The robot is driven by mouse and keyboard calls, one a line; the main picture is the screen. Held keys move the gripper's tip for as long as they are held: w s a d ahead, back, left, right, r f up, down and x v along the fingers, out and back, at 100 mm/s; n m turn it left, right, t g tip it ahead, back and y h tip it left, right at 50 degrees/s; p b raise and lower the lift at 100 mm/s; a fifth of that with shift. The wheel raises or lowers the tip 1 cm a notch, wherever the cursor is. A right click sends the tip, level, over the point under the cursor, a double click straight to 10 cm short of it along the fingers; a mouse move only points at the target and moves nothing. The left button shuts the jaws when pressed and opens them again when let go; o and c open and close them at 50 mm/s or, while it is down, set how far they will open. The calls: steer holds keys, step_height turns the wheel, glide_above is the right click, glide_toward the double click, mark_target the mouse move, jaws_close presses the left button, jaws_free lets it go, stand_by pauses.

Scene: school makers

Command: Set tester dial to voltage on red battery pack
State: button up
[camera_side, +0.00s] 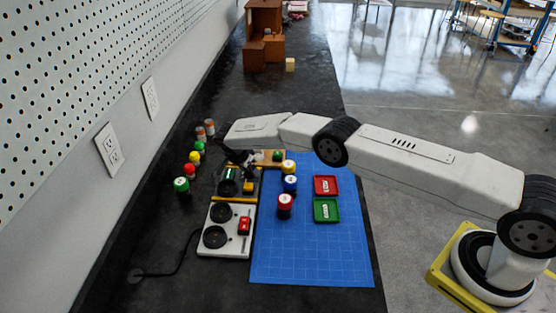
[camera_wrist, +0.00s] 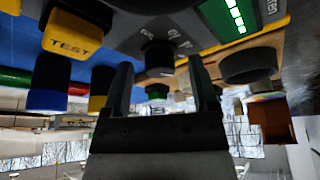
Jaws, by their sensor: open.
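The tester (camera_side: 228,187) is a dark unit with yellow trim and a green screen, beside the blue mat. In the wrist view its yellow TEST button (camera_wrist: 72,32) and lit green screen (camera_wrist: 228,18) show at the top. Its black dial (camera_wrist: 157,55) appears between my fingertips, with gaps at both sides. My gripper (camera_wrist: 160,72) is open and empty; in the side view it (camera_side: 238,158) is at the tester's far end. A red square piece (camera_side: 326,185) with pale markings, possibly the red battery pack, lies on the mat; its numbers are unreadable.
A green square piece (camera_side: 327,210) lies below the red one. Red, blue and yellow capped cylinders (camera_side: 285,206) stand on the blue mat (camera_side: 310,255). A white unit with two black discs (camera_side: 216,250) is nearer the camera. Several coloured jars (camera_side: 181,185) stand along the wall.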

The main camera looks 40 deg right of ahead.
steer(key=v, duration=0.7)
steer(key=shift+r, duration=0.25)
steer(key=shift+a+r, duration=0.1)
steer(key=s+d+r+n+y, duration=0.35)
steer(key=s+r+n, duration=0.7)
steer(key=s, duration=0.45)
steer(key=s+d+n+t, duration=0.1)
steer(key=s+n, duration=0.1)
steer(key=s, duration=0.8)
steer(key=s+d+r+n, duration=0.1)
steer(key=s+d+n, duration=0.1)
steer(key=s, duration=0.8)
steer(key=shift+s+n+t+y, duration=0.2)
steer(key=shift+n+t+y, duration=0.25)
steer(key=shift+n, duration=0.3)
